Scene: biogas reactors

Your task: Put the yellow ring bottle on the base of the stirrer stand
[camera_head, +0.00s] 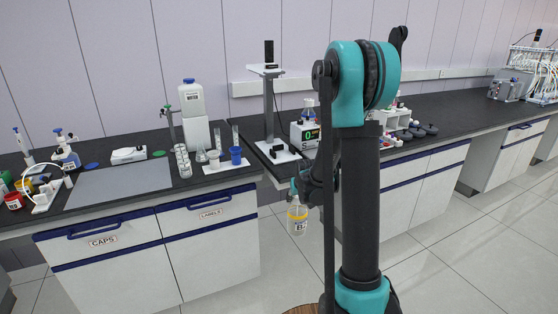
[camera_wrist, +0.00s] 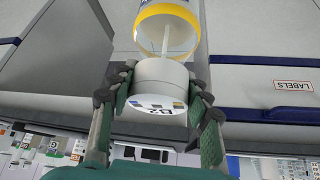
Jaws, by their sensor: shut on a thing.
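The yellow ring bottle (camera_head: 297,217) is a clear bottle with a white cap and a yellow ring, hanging upright in front of the bench edge. In the wrist view its white cap (camera_wrist: 160,86) is between my fingers, with the yellow ring (camera_wrist: 166,14) beyond it. My gripper (camera_wrist: 158,100) is shut on the cap; in the head view it (camera_head: 299,193) is partly hidden by my arm. The stirrer stand (camera_head: 269,100) stands on the bench behind the bottle, a grey column with a black motor on top. Its base (camera_head: 278,152) is low and looks free of bottles.
A display unit (camera_head: 306,134) with a flask on it stands right of the stand. A white tray (camera_head: 231,164) with blue cups and cylinders lies to the left. A gap separates the left bench (camera_head: 120,180) from the right one. My arm hides part of the right bench.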

